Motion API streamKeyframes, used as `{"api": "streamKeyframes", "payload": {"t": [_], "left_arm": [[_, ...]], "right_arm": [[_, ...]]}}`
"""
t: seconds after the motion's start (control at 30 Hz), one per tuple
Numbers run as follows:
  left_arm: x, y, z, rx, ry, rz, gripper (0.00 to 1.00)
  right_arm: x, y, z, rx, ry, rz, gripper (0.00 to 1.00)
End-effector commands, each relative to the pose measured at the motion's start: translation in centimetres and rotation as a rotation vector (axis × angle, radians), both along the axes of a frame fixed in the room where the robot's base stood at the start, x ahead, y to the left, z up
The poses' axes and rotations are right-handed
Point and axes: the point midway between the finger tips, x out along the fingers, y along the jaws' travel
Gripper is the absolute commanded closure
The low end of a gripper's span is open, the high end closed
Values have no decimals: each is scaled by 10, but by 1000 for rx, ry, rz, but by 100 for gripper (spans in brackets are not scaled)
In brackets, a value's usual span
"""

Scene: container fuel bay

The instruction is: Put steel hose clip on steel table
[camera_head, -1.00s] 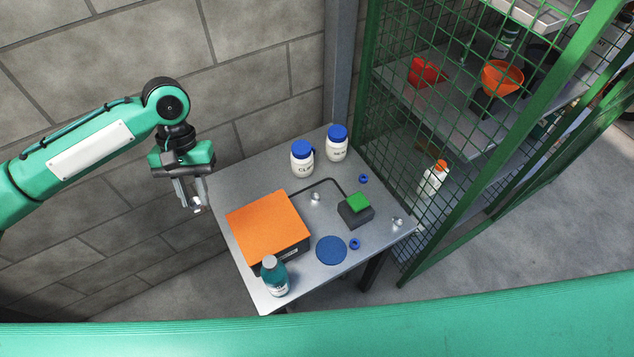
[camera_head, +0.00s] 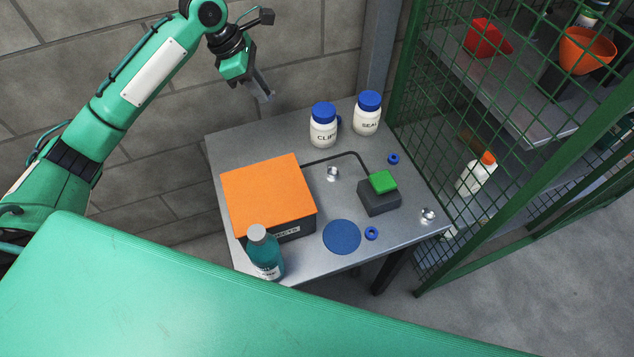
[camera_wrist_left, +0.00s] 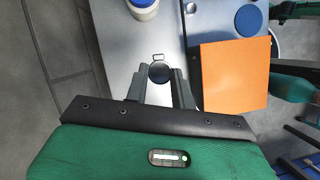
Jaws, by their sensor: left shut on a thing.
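My left gripper (camera_head: 264,96) is in the air by the back left edge of the steel table (camera_head: 240,150), near the wall. In the left wrist view its fingers (camera_wrist_left: 159,85) are shut on a small round thing, dark in the middle with a small tab at its far side; I take it for the steel hose clip (camera_wrist_left: 159,72). In the head view the held thing is too small to make out. Two small steel pieces stand on the table, one near the middle (camera_head: 332,173) and one at the right corner (camera_head: 428,215). My right gripper is out of view.
The table bears an orange-topped box (camera_head: 268,190), a teal bottle (camera_head: 265,253), a CLIPS jar (camera_head: 324,127), a SEALS jar (camera_head: 367,115), a black block with a green top (camera_head: 380,192), a blue disc (camera_head: 342,237) and blue rings (camera_head: 394,158). A green mesh cage (camera_head: 440,130) stands at the right.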

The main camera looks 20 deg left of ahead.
Motion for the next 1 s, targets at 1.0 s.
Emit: {"api": "streamKeyframes", "payload": {"t": [1.0], "left_arm": [[2,5,-171,1,2,54,96]], "right_arm": [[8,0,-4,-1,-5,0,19]]}}
